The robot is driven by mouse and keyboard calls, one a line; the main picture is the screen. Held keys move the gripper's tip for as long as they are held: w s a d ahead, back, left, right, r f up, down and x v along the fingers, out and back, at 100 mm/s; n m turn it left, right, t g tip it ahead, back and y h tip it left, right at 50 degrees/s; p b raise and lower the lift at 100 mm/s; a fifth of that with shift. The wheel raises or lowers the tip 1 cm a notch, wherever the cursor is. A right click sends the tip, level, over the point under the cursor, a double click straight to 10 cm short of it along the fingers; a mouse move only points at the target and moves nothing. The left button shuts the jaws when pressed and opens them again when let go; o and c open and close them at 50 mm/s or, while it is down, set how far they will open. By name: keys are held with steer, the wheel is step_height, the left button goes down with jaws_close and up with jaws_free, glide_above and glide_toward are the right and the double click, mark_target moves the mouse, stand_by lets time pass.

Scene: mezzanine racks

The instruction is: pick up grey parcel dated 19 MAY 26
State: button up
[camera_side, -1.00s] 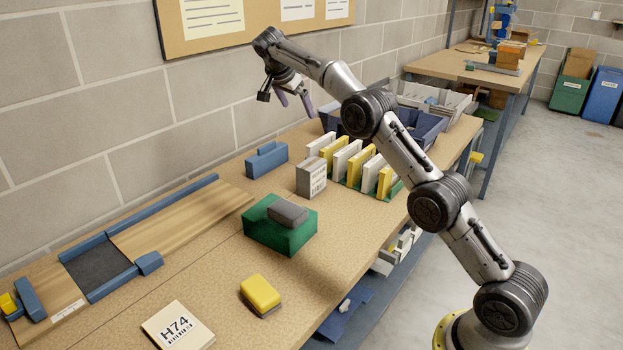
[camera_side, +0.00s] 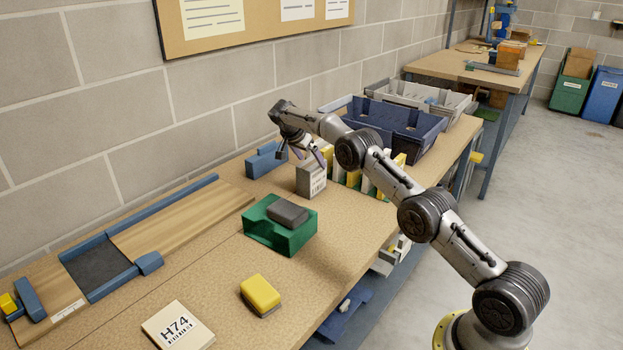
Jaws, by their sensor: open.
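A grey parcel (camera_side: 311,181) with a white printed label on its side stands upright on the workbench, near the middle of the view. The label print is too small to read, so I cannot confirm the date. My gripper (camera_side: 302,157) is open and points down just over the top of this parcel, its fingers spread to either side. I cannot tell whether the fingers reach below the parcel's top edge. Nothing is visibly held.
A green box (camera_side: 268,232) with a dark grey block (camera_side: 287,212) on top stands in front. A blue block (camera_side: 265,160) is left of the parcel. A rack of white and yellow parcels (camera_side: 399,160) stands close on the right, partly behind my arm. A blue bin (camera_side: 425,137) is behind.

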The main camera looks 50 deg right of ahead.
steer(key=x, duration=0.4)
steer(key=shift+s+a+f, duration=0.2)
steer(key=shift+a+f, duration=0.1)
steer(key=shift+f, duration=0.05)
steer(key=shift+d+f, duration=0.3)
steer(key=shift+f, duration=0.1)
steer(key=c, duration=1.6)
steer(key=shift+r, duration=0.1)
